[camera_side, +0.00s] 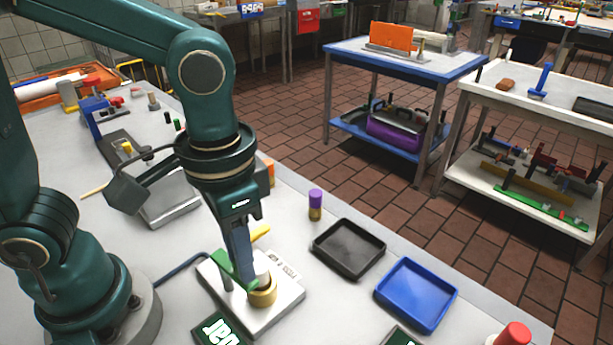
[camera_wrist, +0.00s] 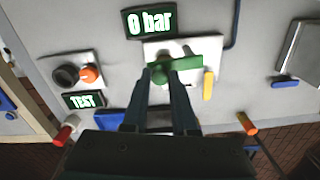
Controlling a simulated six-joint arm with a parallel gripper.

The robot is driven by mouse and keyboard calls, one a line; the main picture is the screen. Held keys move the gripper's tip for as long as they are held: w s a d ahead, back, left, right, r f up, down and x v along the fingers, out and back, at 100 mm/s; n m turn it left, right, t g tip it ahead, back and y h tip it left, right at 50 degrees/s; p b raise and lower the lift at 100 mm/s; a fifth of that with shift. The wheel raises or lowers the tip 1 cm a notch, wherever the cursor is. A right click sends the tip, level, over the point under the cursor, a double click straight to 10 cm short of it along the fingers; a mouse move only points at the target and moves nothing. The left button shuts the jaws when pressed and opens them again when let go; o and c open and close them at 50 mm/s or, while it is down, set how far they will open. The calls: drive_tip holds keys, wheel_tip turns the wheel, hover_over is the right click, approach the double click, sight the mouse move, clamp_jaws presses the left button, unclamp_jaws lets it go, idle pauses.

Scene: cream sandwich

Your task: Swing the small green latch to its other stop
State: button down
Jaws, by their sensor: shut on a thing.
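My gripper (camera_side: 246,280) reaches down and is shut on the latch's end, close to the brass fitting. In the wrist view my gripper (camera_wrist: 160,76) has its two fingers on either side of that end, and they partly hide it and the fitting.
A display reading 0 bar (camera_wrist: 151,22) stands beside the plate, and a TEST sign (camera_wrist: 84,101) is near a black and orange knob pair. A yellow handle (camera_wrist: 208,85) lies close to the latch. Black (camera_side: 348,248) and blue (camera_side: 416,294) trays are to the right.

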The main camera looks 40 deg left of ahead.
drive_tip(key=shift+w+a+n, duration=0.15)
drive_tip(key=shift+w+n, duration=0.3)
drive_tip(key=shift+n, duration=0.6)
drive_tip(key=shift+w+a+n, duration=0.1)
drive_tip(key=shift+w+n, duration=0.3)
drive_tip(key=shift+n, duration=0.6)
drive_tip(key=shift+w+a+n, duration=0.15)
drive_tip(key=shift+w+n, duration=0.3)
drive_tip(key=shift+n, duration=0.6)
drive_tip(key=c, duration=0.7)
unclamp_jaws()
drive_tip(key=shift+r, duration=2.6)
